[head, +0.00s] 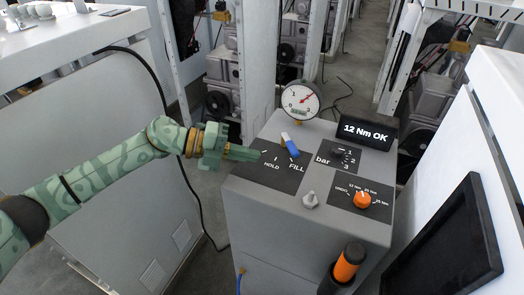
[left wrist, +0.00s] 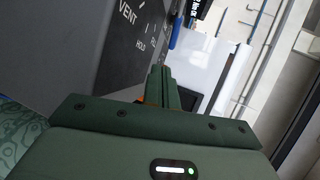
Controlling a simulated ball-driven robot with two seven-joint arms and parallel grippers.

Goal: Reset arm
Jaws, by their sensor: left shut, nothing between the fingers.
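My left arm comes in from the left in the head view. Its gripper (head: 246,152) is shut and empty, with its fingertips at the left side of the grey dispenser console (head: 240,195), by the dark HOLD/FILL plate (head: 268,172). I cannot tell whether it touches the plate. A lever with a blue handle (head: 290,146) and a pale end stands on that plate. In the left wrist view the shut fingers (left wrist: 162,85) point away from the camera, and the plate with VENT and HOLD lettering (left wrist: 140,25) shows at the upper left. My right gripper is not in view.
The console carries a pressure gauge (head: 301,100), a display reading "12 Nm OK" (head: 366,132), a black bar knob (head: 338,155), an orange knob (head: 363,200), a grey toggle (head: 310,200) and an orange-and-black tool (head: 347,262). White cabinets stand left and right. A black cable hangs left of the console.

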